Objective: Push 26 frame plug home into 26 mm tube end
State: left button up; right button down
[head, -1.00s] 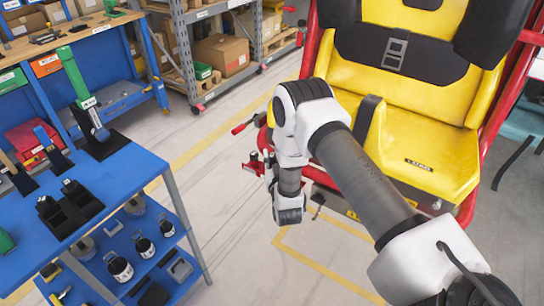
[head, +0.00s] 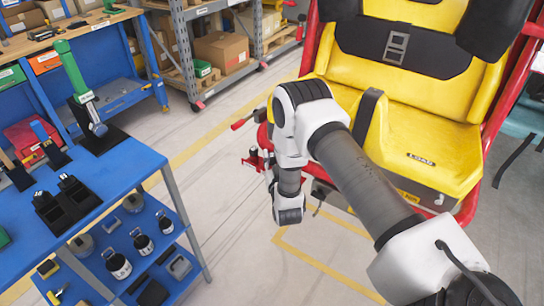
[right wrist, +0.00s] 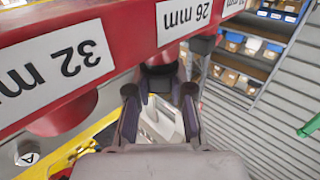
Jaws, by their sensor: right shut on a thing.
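In the right wrist view, a red bar carries white labels reading 26 mm (right wrist: 183,17) and 32 mm (right wrist: 55,62), upside down. A red tube end (right wrist: 160,56) shows under the 26 mm label. My right gripper (right wrist: 160,103) is shut on a dark plug (right wrist: 160,79), which lies in line with that tube end and right up against it. How deep the plug sits cannot be told. In the head view my right wrist hangs beside the red frame (head: 254,160) and the fingers are not clear. My left gripper is not in view.
A second red tube stub (right wrist: 62,115) sits below the 32 mm label. A yellow seat (head: 430,150) in a red frame stands to the right. A blue bench (head: 120,175) with tools and black holders (head: 67,203) stands to the left. Open floor (head: 220,225) lies between.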

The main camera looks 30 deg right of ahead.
jog(key=shift+f+b, duration=0.3)
jog(key=shift+f, duration=0.15)
jog(key=c, duration=1)
grip_release()
jog(key=shift+a, duration=0.1)
jog(key=shift+o, duration=0.2)
jog(key=shift+s, duration=0.1)
jog(key=o, duration=0.8)
jog(key=shift+s+f, duration=0.1)
jog(key=shift+p+v, duration=0.45)
jog(key=shift+v, duration=0.75)
jog(key=shift+p+v, duration=0.5)
jog(key=shift+v, duration=1.6)
